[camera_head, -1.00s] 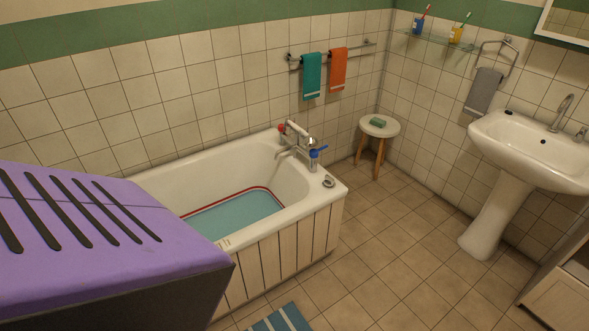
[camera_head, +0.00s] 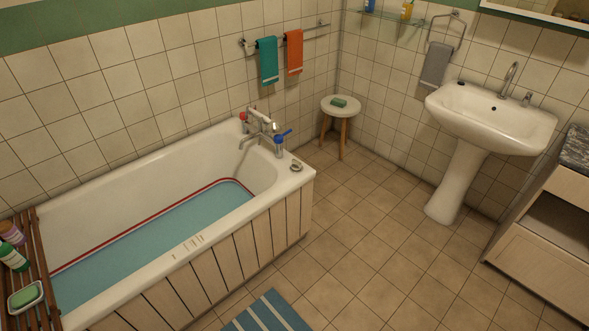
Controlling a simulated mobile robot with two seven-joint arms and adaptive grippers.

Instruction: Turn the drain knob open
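The bathtub (camera_head: 228,223) stands along the left wall with blue-green water (camera_head: 160,240) in it and a red line around the water's edge. A small round metal knob (camera_head: 296,166) sits on the tub's rim at the right end; it looks like the drain knob, but its setting is too small to tell. The tap (camera_head: 262,130) stands behind it, with a red handle (camera_head: 243,117) and a blue handle (camera_head: 281,139). Neither of my grippers is in view.
A wooden rack (camera_head: 36,260) with bottles and a soap dish lies across the tub's near end. A stool (camera_head: 341,108), a pedestal sink (camera_head: 490,118) and a cabinet (camera_head: 550,240) stand to the right. The tiled floor (camera_head: 350,235) is clear beyond a striped mat (camera_head: 268,314).

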